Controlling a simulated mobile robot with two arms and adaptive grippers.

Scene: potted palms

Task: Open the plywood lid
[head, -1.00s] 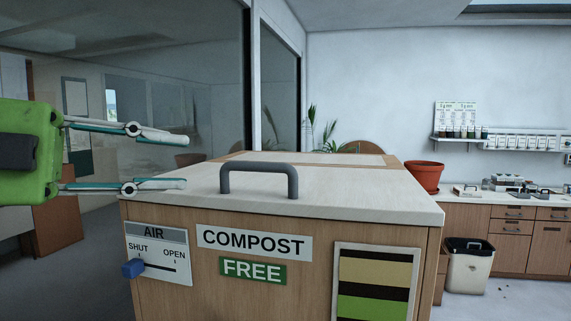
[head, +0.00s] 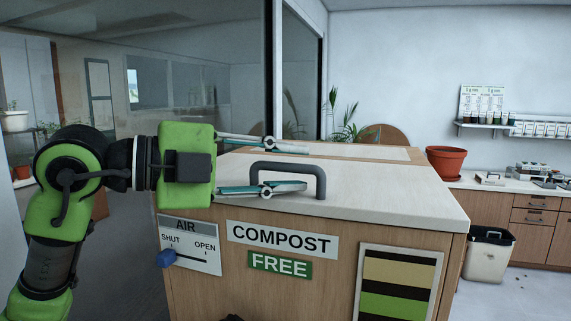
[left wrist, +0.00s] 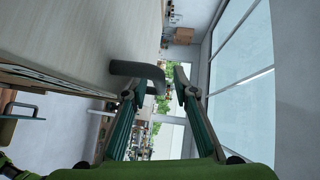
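The plywood lid (head: 400,197) is the pale flat top of a wooden compost box (head: 203,285) and lies closed. A dark grey bar handle (head: 287,167) stands on it near the front edge. My left gripper (head: 304,169) is open at the handle, one finger in front of the bar and the other farther back over the lid. In the left wrist view the handle (left wrist: 125,68) reaches to the gap between the open fingertips (left wrist: 161,87). I cannot tell whether a finger touches it.
The box front has a blue air slider (head: 166,258) near SHUT and a COMPOST sign (head: 282,238). A terracotta pot (head: 446,161) stands behind the lid's right side. A bin (head: 487,254) and counter are at the right. A glass partition is behind left.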

